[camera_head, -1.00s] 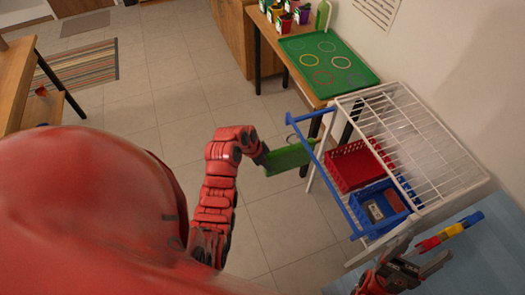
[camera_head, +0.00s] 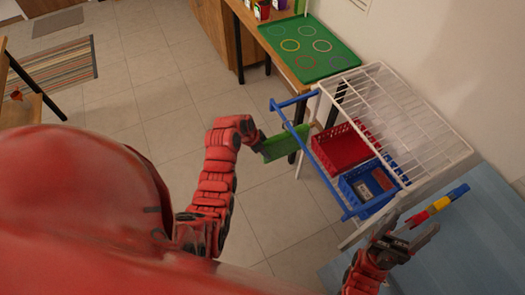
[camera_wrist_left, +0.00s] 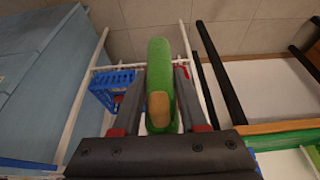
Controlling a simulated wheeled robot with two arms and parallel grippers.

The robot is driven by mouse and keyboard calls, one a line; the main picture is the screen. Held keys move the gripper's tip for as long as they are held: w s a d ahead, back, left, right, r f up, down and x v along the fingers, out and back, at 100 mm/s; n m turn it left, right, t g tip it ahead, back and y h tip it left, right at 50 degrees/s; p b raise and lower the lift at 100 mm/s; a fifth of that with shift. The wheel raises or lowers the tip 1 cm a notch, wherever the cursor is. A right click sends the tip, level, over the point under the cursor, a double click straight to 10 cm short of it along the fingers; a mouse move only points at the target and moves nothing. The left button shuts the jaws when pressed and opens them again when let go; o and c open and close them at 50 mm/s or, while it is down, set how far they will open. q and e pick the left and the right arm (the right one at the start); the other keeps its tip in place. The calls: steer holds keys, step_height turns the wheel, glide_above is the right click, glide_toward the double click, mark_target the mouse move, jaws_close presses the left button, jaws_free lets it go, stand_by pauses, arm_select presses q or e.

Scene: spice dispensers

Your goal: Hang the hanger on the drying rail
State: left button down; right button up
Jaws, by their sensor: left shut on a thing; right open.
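The green hanger (camera_head: 285,144) is in my left gripper (camera_head: 264,146), which is shut on it. In the left wrist view the hanger (camera_wrist_left: 160,72) stands between both fingers, with a tan patch at its near end. The drying rail (camera_head: 322,172) is a blue bar on the front of the white wire rack. The hanger's right part overlaps the rail's far-left stretch in the head view; I cannot tell whether they touch. The hanger's hook is hard to make out. My right gripper (camera_head: 414,228) is open and empty, right of the rail's near end.
A red basket (camera_head: 341,148) and a blue basket (camera_head: 370,187) sit inside the white rack (camera_head: 410,125). A multicoloured bar (camera_head: 438,206) lies on the blue surface (camera_head: 470,235). A green tray (camera_head: 310,50) lies on the wooden table behind.

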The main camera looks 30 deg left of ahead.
stand_by(0.4)
arm_select(q)
steer(key=shift+c, duration=1.8)
jaws_free()
